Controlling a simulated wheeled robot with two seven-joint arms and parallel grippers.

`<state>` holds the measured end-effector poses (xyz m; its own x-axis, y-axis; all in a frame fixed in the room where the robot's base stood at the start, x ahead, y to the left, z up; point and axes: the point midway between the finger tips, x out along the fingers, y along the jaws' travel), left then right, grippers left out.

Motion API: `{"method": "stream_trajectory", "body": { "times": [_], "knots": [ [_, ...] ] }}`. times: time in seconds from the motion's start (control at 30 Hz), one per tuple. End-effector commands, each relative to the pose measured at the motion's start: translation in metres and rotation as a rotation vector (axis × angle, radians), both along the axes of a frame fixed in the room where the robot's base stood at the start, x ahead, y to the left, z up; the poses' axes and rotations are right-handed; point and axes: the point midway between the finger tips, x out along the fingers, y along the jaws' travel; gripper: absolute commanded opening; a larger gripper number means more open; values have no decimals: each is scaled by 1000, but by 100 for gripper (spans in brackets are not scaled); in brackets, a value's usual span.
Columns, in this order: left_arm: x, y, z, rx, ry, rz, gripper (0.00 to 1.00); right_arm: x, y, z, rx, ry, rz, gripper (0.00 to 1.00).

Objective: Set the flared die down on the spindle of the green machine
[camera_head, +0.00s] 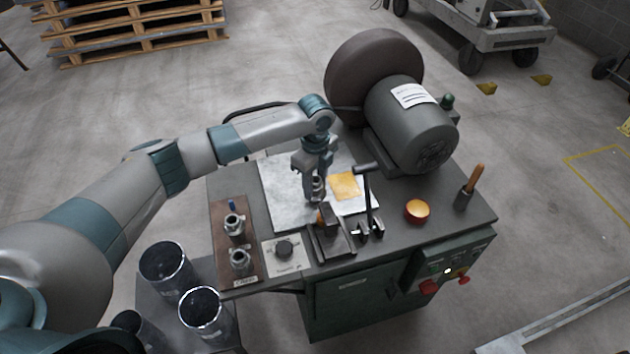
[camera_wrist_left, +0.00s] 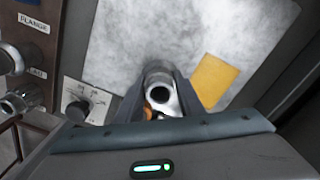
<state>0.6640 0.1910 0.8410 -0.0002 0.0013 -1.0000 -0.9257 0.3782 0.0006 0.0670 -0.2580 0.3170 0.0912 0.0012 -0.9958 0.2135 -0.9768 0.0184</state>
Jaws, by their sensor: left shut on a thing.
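My left gripper (camera_head: 316,196) is shut on a small, shiny metal die (camera_head: 318,183), which I take to be the flared die. In the left wrist view the die (camera_wrist_left: 163,82) sits between the fingers, with its dark round bore facing the camera. The gripper points down over the white sheet on top of the green machine (camera_head: 350,290), just behind a dark clamp-like block (camera_head: 328,232). The spindle is not clearly visible; the gripper and block may hide it. I cannot tell whether the die touches anything below. My right gripper is not in view.
A brown board (camera_head: 222,207) at the left holds two other metal dies (camera_head: 234,223). A dial plate (camera_head: 284,252) lies beside it. A lever (camera_head: 367,195) stands close right of the gripper, with a large motor (camera_head: 405,120) behind. Dark cylinders (camera_head: 166,268) stand front left.

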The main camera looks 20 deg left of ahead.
Motion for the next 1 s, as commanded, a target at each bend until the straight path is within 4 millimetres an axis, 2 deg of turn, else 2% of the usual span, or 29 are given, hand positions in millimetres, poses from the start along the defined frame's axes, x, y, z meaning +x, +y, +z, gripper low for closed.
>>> {"method": "stream_trajectory", "body": {
  "times": [0.3, 1.0],
  "knots": [
    [1, 0, -11, -2, -1, 1, 0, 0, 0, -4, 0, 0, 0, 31],
    [1, -1, -12, -2, -1, 0, 0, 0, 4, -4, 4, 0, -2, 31]
  ]
}}
